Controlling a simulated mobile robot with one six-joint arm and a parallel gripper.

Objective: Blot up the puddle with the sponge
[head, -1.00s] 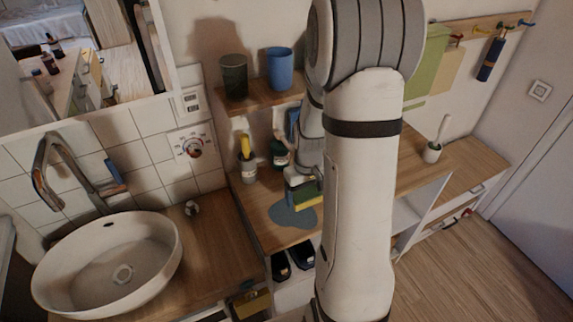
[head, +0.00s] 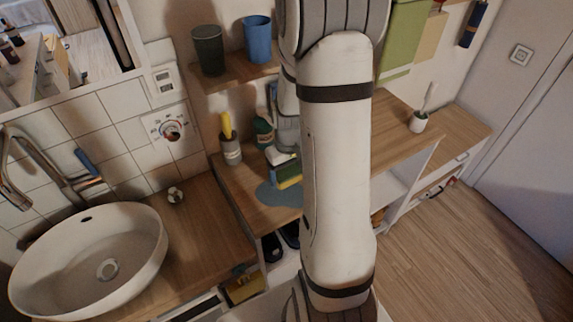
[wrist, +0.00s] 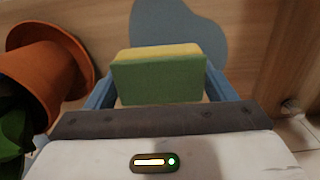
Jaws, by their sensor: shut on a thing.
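The sponge (wrist: 158,75), green with a yellow layer, is held between the blue fingers of my gripper (wrist: 158,88) in the wrist view. In the head view the sponge (head: 289,176) shows beside my arm, at the back right edge of the puddle. The puddle (head: 274,195) is a flat blue-grey patch on the wooden counter, partly hidden by my arm. In the wrist view the puddle (wrist: 180,25) lies just beyond the sponge. I cannot tell whether the sponge touches the counter.
An orange pot (wrist: 40,70) is close to my gripper's left in the wrist view. A grey cup (head: 231,152) with a yellow item and a dark green bottle (head: 263,132) stand behind the puddle. A white basin (head: 90,262) is at the left. The counter's front edge is near the puddle.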

